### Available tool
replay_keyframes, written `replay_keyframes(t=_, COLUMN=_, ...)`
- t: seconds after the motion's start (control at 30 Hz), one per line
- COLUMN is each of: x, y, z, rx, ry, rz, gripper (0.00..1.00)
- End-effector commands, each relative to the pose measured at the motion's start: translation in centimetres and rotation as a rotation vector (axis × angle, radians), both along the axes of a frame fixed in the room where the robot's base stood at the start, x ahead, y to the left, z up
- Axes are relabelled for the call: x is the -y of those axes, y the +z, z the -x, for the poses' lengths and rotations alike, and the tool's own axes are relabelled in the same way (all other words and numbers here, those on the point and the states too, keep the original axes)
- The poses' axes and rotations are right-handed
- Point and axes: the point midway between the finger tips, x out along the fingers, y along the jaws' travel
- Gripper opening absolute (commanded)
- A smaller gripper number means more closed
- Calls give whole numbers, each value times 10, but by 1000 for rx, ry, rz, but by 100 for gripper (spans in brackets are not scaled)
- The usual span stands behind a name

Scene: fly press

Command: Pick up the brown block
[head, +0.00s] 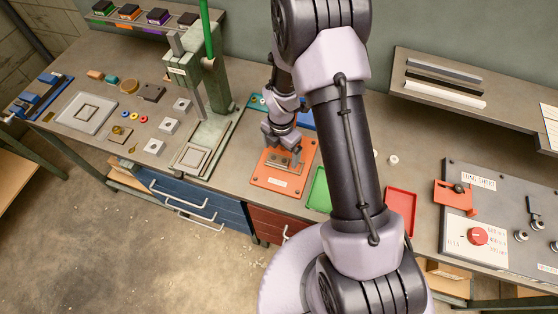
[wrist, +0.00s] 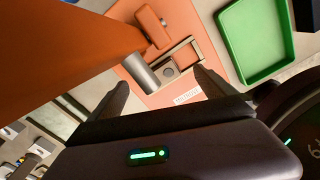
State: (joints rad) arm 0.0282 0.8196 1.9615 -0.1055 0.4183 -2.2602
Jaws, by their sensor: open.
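A dark brown block (head: 151,92) lies on the left part of the bench in the head view, well left of my gripper. My gripper (head: 282,143) is low over an orange plate (head: 270,182) with a small metal fixture. In the wrist view my gripper (wrist: 165,88) has its two dark fingers apart, on either side of the fixture. An orange-brown piece (wrist: 186,55) shows in the fixture; I cannot tell whether it is a loose block. A large orange-brown shape (wrist: 65,45) close to the camera covers the upper left and hides part of the plate.
A green press (head: 212,85) stands left of my gripper. A green tray (head: 319,190) and a red tray (head: 401,210) lie to the right. A control panel (head: 490,205) is at the far right. Several small parts cover the left bench. My arm hides part of the middle.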

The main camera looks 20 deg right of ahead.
Motion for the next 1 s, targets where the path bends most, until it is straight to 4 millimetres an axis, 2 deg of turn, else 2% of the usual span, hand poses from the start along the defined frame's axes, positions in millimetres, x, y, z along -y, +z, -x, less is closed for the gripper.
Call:
replay_keyframes(t=0.03, x=0, y=-11, z=0, rx=-1, ry=0, rz=1, gripper=93)
replay_keyframes(t=0.1, x=0, y=-20, z=0, rx=-1, ry=0, rz=1, gripper=93)
replay_keyframes(t=0.37, x=0, y=-23, z=0, rx=1, ry=1, rz=0, gripper=91)
replay_keyframes(t=0.7, x=0, y=-23, z=0, rx=1, ry=0, rz=0, gripper=26)
replay_keyframes(t=0.73, x=0, y=-23, z=0, rx=1, ry=0, rz=0, gripper=26)
replay_keyframes(t=0.77, x=0, y=-23, z=0, rx=1, ry=0, rz=0, gripper=18)
replay_keyframes(t=1.0, x=0, y=-18, z=-1, rx=2, ry=0, rz=0, gripper=18)
